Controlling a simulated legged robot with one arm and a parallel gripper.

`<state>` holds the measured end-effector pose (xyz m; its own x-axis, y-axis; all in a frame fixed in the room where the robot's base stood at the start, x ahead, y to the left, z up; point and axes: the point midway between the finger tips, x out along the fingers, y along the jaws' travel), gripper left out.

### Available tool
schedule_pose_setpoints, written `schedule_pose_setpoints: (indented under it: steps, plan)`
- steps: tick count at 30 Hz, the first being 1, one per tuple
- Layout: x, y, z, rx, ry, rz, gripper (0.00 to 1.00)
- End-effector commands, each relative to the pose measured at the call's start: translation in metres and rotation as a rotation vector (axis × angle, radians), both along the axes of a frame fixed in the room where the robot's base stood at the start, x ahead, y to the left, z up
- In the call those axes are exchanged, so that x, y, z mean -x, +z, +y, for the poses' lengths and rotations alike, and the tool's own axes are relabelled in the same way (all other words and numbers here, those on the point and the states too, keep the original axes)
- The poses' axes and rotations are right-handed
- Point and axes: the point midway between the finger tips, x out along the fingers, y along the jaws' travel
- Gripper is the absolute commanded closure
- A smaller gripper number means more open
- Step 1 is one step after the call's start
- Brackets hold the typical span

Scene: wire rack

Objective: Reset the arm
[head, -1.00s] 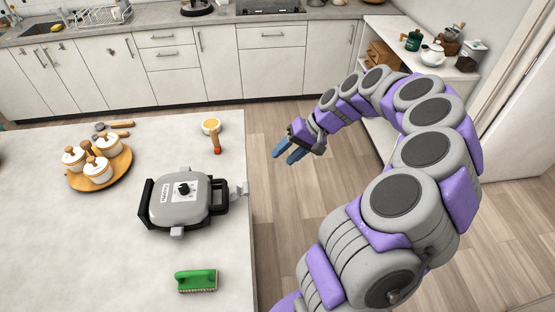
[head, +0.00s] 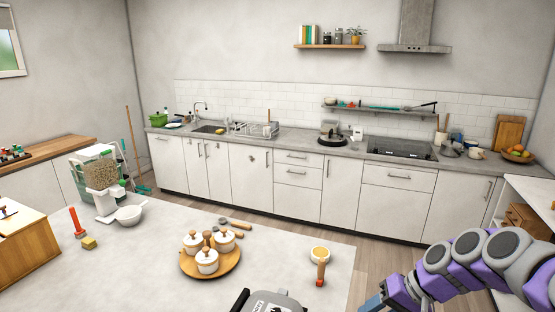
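My arm (head: 490,262), grey and purple, reaches in from the lower right in the head view. My gripper (head: 373,302) is at the bottom edge, beside the right edge of the grey-white island table (head: 130,265). Only part of its blue fingers shows, and the rest is cut off by the frame. I cannot tell whether it is open or shut. Nothing is seen held in the visible part.
On the island are a wooden tray (head: 188,267) with white lidded pots, a brush with a wooden handle (head: 320,268), a grey appliance (head: 270,302) and a grain-filled dispenser (head: 100,182). Cabinets (head: 270,180) line the back wall. Floor (head: 375,263) shows between island and cabinets.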

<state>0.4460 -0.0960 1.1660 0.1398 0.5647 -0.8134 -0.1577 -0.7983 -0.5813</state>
Motion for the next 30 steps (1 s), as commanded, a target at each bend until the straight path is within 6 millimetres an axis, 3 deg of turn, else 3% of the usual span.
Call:
schedule_pose_setpoints:
  steps: [1,6,13,20,30]
  plan:
    - [0.010,0.010,0.018,0.026,0.045,-0.001,0.53]
    - [0.046,0.027,0.063,0.111,0.160,0.021,0.53]
    - [0.105,0.035,0.101,0.241,0.266,0.064,0.53]
    - [0.169,0.030,0.114,0.383,0.312,0.124,0.53]
    - [0.252,0.012,0.101,0.557,0.276,0.213,0.53]
